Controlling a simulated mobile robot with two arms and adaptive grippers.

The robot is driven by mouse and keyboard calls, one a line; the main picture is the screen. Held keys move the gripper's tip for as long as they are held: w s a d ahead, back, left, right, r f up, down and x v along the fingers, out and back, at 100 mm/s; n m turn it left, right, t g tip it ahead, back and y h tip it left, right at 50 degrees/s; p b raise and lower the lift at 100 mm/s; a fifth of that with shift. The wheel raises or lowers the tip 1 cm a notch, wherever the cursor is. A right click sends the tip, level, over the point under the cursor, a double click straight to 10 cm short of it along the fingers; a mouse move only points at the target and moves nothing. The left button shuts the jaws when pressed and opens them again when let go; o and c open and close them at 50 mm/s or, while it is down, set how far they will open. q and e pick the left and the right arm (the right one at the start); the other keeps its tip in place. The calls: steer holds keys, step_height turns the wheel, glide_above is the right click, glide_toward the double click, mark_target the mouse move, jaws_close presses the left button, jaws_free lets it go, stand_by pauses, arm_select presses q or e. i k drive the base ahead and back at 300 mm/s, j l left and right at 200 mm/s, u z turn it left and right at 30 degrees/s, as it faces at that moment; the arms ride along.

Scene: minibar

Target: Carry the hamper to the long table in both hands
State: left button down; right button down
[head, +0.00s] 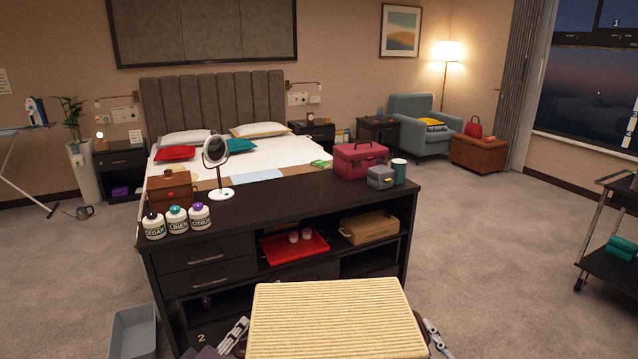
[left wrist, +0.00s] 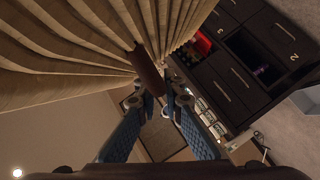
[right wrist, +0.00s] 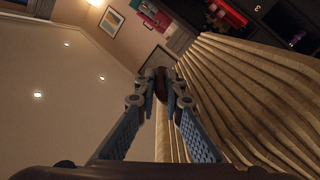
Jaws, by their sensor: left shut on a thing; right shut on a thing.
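The hamper (head: 335,318) is a pale woven box with a ribbed lid, held level in front of me at the bottom of the head view. Its ribbed side also fills much of the left wrist view (left wrist: 60,40) and the right wrist view (right wrist: 225,95). My left gripper (head: 236,335) is shut on the hamper's brown handle (left wrist: 148,72) at its left side. My right gripper (head: 436,338) is shut on the brown handle (right wrist: 161,84) at its right side. A long dark table-like cabinet (head: 290,195) with drawers and shelves stands just beyond the hamper.
On the cabinet top are several labelled bottles (head: 178,219), a brown box (head: 170,190), a round mirror (head: 216,155), a red case (head: 360,160) and a grey box (head: 381,178). Its middle top is clear. A grey bin (head: 133,332) stands at front left. Open carpet (head: 480,260) lies to the right.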

mark_target(286, 193)
steer(key=i+l, duration=0.1)
steer(key=i, duration=0.9)
steer(key=i+l, duration=0.1)
steer(key=i, duration=0.95)
steer(key=i+l+u, duration=0.1)
steer(key=i+u, duration=0.25)
steer(key=i, duration=0.6)
steer(key=i+l+u, duration=0.1)
steer(key=i+u, duration=0.25)
steer(key=i, duration=0.1)
